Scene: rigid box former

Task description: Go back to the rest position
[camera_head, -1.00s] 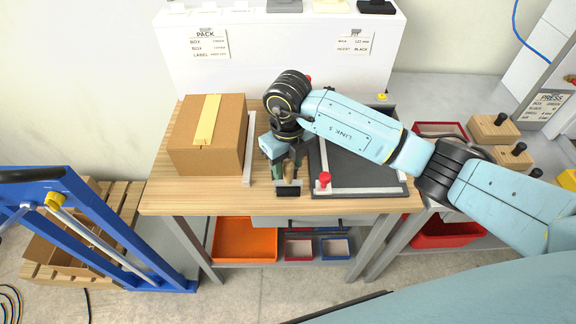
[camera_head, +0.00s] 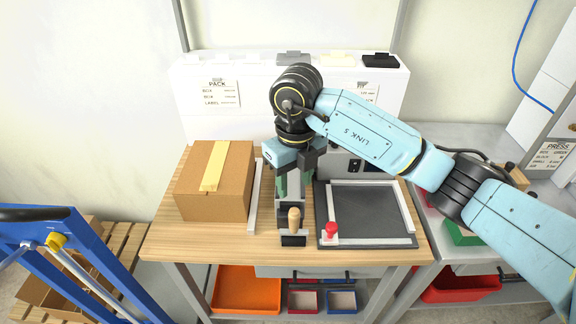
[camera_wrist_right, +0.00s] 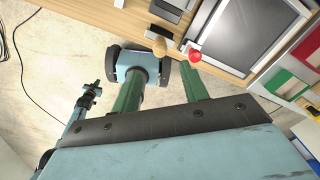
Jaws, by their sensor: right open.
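My right gripper (camera_head: 294,182) hangs over the worktable, pointing down, between the cardboard box and the dark tray. Its two green fingers stand apart with nothing between them, as the right wrist view (camera_wrist_right: 165,92) also shows. A tool with a wooden handle (camera_head: 294,219) stands upright near the table's front edge, below and in front of the fingers, apart from them. Its handle also shows beyond the fingers in the right wrist view (camera_wrist_right: 159,46).
A closed, taped cardboard box (camera_head: 232,190) sits left of my gripper. A dark tray (camera_head: 362,212) with a red knob (camera_head: 331,229) lies to the right. A white panel (camera_head: 200,118) stands behind. A blue frame (camera_head: 88,262) is at the left. Orange bin (camera_head: 246,287) below.

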